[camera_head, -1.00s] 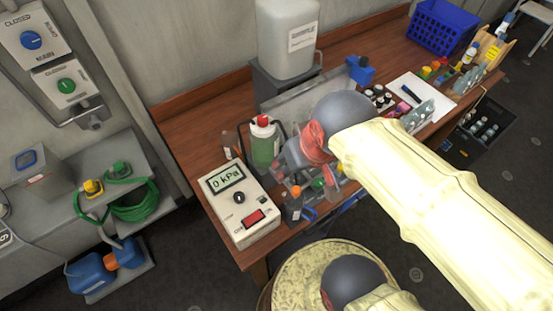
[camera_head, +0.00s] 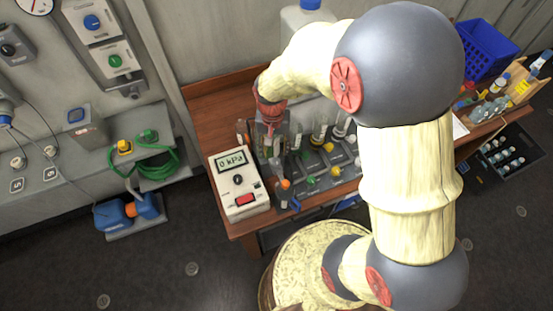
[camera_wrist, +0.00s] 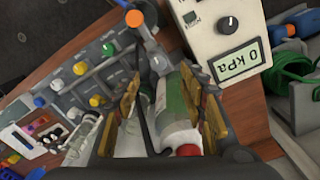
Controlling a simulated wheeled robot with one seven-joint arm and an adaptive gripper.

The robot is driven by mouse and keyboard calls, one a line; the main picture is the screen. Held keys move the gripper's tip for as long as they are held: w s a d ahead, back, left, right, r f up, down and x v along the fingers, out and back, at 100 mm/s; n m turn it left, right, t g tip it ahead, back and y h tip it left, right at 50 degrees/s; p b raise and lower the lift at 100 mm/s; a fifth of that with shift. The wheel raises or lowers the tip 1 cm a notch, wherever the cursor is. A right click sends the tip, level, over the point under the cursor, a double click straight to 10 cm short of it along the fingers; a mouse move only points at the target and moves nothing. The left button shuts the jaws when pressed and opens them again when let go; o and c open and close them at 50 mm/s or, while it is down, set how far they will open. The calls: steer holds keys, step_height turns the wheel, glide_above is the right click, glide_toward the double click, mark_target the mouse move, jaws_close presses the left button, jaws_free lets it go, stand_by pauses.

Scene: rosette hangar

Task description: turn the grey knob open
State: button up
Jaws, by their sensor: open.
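My gripper (camera_wrist: 162,76) is open over the bench, its gold-padded fingers apart. In the wrist view a wash bottle (camera_wrist: 176,108) with green and white sides and a red cap shows between the fingers; I cannot tell whether they touch it. A small grey round part (camera_wrist: 158,64) shows near the fingertips and may be the grey knob, but I cannot tell for sure. The valve panel (camera_head: 322,160) has green and yellow knobs, and lies beside my gripper (camera_head: 270,125) in the head view. My gripper and wrist hide part of the panel.
A meter box (camera_head: 238,186) reading 0 kPa, with a dark dial, stands left of the panel. A blue crate (camera_head: 486,48) is at the far right. A green hose (camera_head: 150,160) lies on the left-hand bench.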

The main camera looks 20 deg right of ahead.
mark_target(276, 161)
steer(key=shift+d+f, duration=0.2)
steer(key=shift+f, duration=3.65)
steer(key=c, duration=0.3)
steer(key=c, duration=0.7)
jaws_close()
